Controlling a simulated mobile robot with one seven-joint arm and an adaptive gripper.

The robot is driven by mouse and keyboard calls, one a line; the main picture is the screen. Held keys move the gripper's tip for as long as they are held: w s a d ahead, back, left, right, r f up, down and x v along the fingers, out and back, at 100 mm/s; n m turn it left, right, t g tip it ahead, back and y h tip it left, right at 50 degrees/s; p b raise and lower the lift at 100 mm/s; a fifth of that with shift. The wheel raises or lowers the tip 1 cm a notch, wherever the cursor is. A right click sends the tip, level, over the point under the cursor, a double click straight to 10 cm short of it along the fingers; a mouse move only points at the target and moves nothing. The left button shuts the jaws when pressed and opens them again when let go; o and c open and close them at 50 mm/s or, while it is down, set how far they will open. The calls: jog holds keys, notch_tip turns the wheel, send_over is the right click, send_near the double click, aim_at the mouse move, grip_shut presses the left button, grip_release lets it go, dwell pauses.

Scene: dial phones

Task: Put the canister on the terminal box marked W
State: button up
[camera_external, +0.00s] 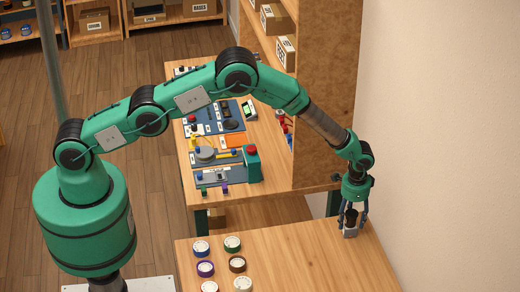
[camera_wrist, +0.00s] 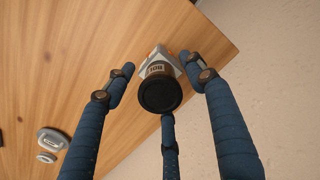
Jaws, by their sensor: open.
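A dark canister (camera_wrist: 160,93) with a black lid and a brown label shows in the wrist view. It appears to stand on a small grey-white box (camera_wrist: 164,57) near the table's edge. The letter W is not readable on that box. In the external view the canister (camera_external: 351,217) and the box (camera_external: 350,232) are at the right side of the near table. My gripper (camera_external: 353,208) points down over the canister. Its three blue fingers are spread around the canister, with visible gaps in the wrist view.
The near table (camera_external: 300,265) carries several round coloured tins (camera_external: 205,268) at left. In the wrist view, small grey fittings (camera_wrist: 52,140) lie at lower left. A wall (camera_external: 440,150) rises close at right. Behind is a table (camera_external: 275,178) with phones and parts, beside a brown shelf panel (camera_external: 328,100).

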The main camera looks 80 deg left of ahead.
aim_at(352, 213)
jog(key=shift+r, duration=0.1)
jog(key=shift+r, duration=6.05)
